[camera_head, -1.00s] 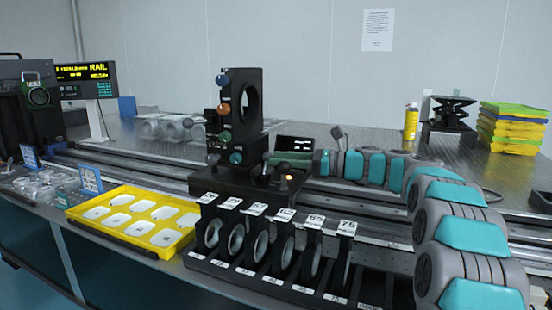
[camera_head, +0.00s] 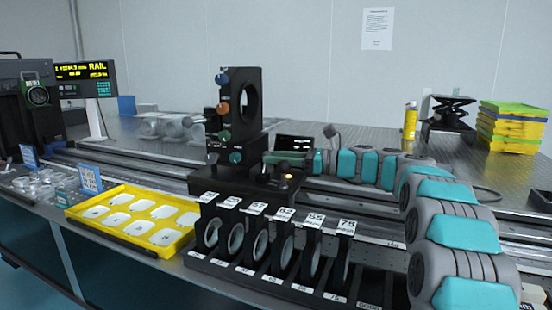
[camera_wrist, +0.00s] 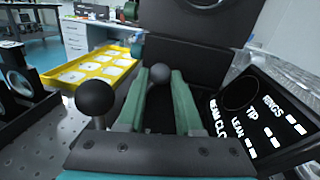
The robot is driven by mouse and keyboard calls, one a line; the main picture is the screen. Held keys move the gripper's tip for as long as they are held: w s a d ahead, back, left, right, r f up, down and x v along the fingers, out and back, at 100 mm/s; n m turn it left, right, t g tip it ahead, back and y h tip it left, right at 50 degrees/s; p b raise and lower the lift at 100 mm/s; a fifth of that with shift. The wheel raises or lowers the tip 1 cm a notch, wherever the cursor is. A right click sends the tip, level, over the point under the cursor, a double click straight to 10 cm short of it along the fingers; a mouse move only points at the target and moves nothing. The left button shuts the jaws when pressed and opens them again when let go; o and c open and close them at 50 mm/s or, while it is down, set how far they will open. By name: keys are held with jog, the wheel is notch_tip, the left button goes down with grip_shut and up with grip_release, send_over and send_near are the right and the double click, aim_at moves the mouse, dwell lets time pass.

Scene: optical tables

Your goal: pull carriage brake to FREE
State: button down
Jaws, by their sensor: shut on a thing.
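The black carriage (camera_head: 235,183) sits on the long rail and bears an upright plate with a round opening (camera_head: 240,100). In the wrist view, my gripper (camera_wrist: 160,84) has its two green fingers on either side of a grey ball knob (camera_wrist: 160,73), shut on it. The knob's stem is mostly hidden between the fingers. A black ball knob (camera_wrist: 95,97) stands just left of the fingers, apart from them. I cannot read a brake label on either knob. In the head view, my gripper (camera_head: 272,158) is over the carriage's right part.
A dark panel with white lettering (camera_wrist: 265,125) stands close on the right of my gripper. A numbered lens rack (camera_head: 215,262) and a yellow tray (camera_head: 185,241) lie in front of the rail. A RAIL display (camera_head: 82,72) stands at the left.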

jog(key=shift+s+a+r+n, duration=0.15)
jog(key=shift+s+n, duration=0.1)
jog(key=shift+n, duration=0.55)
jog(key=c, duration=0.9)
grip_release()
jog(key=shift+o, duration=0.2)
jog(key=s+d, duration=0.1)
jog(key=d, duration=0.6)
jog(key=shift+s+d, duration=0.25)
jog(key=shift+d, duration=0.15)
